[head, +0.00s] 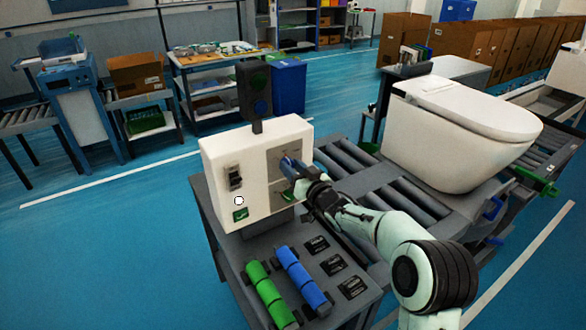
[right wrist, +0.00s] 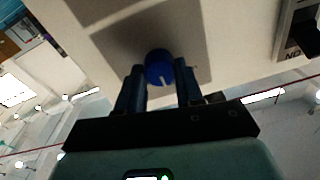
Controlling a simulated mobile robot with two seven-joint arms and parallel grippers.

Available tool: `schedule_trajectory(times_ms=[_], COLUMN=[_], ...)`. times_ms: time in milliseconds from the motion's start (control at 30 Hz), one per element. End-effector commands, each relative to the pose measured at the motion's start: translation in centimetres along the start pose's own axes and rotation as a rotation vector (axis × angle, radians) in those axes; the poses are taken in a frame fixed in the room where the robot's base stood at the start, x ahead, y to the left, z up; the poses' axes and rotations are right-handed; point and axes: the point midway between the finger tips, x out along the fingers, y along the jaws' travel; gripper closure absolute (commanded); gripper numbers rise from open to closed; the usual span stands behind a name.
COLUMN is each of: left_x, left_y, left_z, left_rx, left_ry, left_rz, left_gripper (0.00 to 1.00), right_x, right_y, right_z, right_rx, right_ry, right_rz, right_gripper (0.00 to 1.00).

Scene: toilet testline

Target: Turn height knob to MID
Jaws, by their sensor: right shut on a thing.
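The white control box (head: 222,150) stands upright on the grey bench in the head view. Its blue height knob (right wrist: 158,65) shows in the right wrist view as a round dial with a white pointer mark, which is aimed toward my gripper's palm there. My right gripper (head: 290,168) reaches the box's right part from the right. In the right wrist view its two dark fingers are on either side of the knob, shut on it. The fingers hide most of the knob in the head view, and I cannot read its position labels. My left gripper is not in view.
A black rocker switch (head: 235,177) and a green button plate (head: 240,215) are on the box's left part. A green cylinder (head: 268,293) and a blue cylinder (head: 302,281) lie on the bench in front. A white toilet (head: 450,130) sits on rollers at right.

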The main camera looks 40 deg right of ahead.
Motion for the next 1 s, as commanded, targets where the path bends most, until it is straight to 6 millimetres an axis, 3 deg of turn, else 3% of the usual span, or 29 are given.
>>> schedule_trajectory(times_ms=[367, 400, 467, 800, 1000], left_x=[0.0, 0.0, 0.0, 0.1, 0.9], left_y=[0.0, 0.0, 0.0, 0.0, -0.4], left_z=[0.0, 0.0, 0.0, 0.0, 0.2], left_rx=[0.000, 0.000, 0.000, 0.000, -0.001], left_ry=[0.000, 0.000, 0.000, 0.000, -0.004], left_rz=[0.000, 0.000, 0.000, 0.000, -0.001], left_gripper=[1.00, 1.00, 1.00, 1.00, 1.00], right_x=[0.0, 0.0, 0.0, -0.2, -2.9], right_y=[0.0, 0.0, 0.0, 0.0, 0.1], right_z=[0.1, 0.1, 0.1, 0.1, 0.1], right_rx=[0.004, 0.004, 0.003, 0.002, 0.001], right_ry=[-0.003, -0.003, -0.003, -0.001, -0.001], right_rz=[0.000, 0.000, 0.000, 0.000, 0.002], right_gripper=[0.94, 0.57, 0.38, 0.38, 0.38])
